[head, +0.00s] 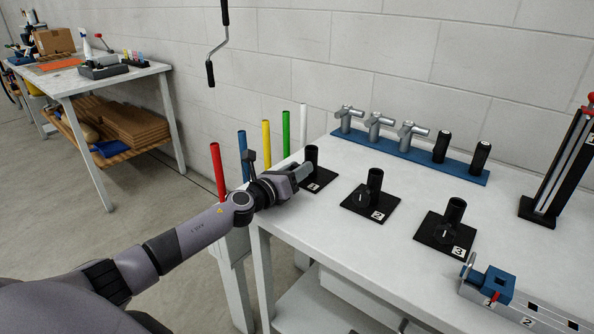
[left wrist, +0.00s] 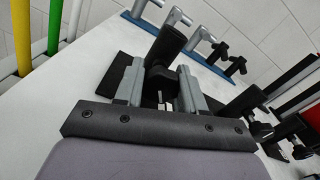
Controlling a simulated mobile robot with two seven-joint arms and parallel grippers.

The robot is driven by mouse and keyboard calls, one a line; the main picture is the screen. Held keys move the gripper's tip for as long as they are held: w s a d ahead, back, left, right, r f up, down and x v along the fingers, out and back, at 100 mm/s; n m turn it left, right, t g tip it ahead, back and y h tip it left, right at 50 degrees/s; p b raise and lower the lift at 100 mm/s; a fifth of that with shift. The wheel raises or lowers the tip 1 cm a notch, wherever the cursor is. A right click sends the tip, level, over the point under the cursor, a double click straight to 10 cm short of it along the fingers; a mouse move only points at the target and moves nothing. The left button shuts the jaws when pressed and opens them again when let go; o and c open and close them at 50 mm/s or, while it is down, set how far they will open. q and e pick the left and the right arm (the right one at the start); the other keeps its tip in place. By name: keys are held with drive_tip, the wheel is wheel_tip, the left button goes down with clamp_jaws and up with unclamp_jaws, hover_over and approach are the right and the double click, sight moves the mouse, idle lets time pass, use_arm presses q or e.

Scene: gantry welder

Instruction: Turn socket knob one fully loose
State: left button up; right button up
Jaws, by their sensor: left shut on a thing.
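Socket one (head: 313,153) is a black upright tube on a black base plate marked 1, at the left end of the white table. My left gripper (head: 300,172) reaches it from the left and hides its knob in the head view. In the left wrist view the black knob (left wrist: 160,77) sits between the two grey fingers of my left gripper (left wrist: 160,88), beside the black tube (left wrist: 169,42). The gripper is shut on this knob. The knob's turn angle cannot be told. My right gripper is not in view.
Socket two (head: 375,183) and socket three (head: 455,212) stand to the right with their own knobs. A blue rack (head: 405,150) with grey and black parts lies behind. Coloured rods (head: 266,145) stand at the left table edge. A blue clamp fixture (head: 490,283) is at the front right.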

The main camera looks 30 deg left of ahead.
use_arm(q)
drive_tip(key=shift+a+r, duration=0.1)
drive_tip(key=shift+r, duration=0.2)
drive_tip(key=o, duration=1.1)
drive_tip(key=shift+c, duration=0.2)
drive_tip(key=shift+f, duration=0.1)
drive_tip(key=shift+s, duration=0.45)
drive_tip(key=shift+s+a, duration=0.15)
drive_tip(key=shift+s, duration=1.4)
drive_tip(key=shift+s+a, duration=0.1)
drive_tip(key=shift+s, duration=1.45)
